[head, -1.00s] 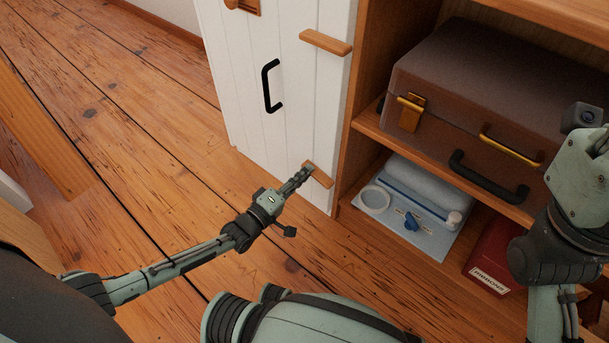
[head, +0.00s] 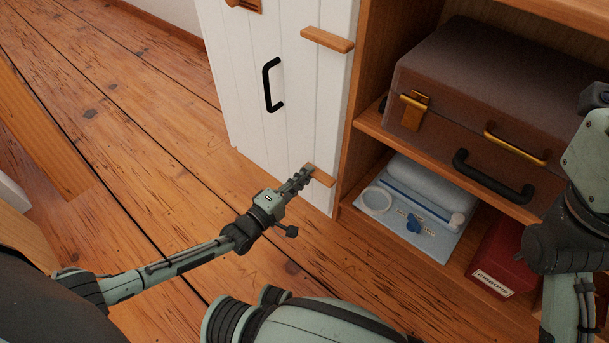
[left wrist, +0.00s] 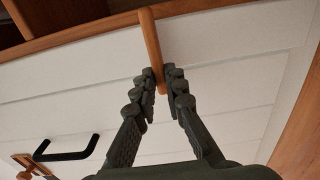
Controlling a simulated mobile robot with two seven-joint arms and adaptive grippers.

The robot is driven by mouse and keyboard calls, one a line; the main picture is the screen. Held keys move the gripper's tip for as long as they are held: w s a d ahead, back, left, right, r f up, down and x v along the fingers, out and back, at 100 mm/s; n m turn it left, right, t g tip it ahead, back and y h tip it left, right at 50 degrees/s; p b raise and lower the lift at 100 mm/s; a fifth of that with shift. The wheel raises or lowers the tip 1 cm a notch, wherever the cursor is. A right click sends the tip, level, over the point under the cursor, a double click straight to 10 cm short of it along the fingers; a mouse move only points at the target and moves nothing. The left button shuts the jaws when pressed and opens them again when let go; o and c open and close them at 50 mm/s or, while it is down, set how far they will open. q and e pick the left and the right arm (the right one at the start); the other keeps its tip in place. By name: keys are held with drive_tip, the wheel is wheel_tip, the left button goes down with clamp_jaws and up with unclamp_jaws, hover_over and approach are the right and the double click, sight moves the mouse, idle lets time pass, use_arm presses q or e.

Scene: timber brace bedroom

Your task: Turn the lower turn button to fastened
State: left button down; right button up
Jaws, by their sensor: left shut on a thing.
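The lower turn button (head: 321,176) is a short wooden bar low on the white door, near its right edge beside the cabinet frame. In the head view it slants down to the right. My left gripper (head: 304,174) reaches it from the left and is shut on its near end, hiding that end. In the left wrist view the fingers (left wrist: 160,80) pinch the end of the bar (left wrist: 150,40), whose other end reaches the wooden frame. The upper turn button (head: 327,40) lies across the door's right edge. My right gripper is not in view.
The white door (head: 309,100) has a black handle (head: 272,85).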

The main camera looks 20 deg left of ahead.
use_arm(q)
drive_tip(key=c, duration=1.6)
unclamp_jaws()
drive_tip(key=shift+v, duration=3.65)
drive_tip(key=shift+s, duration=0.1)
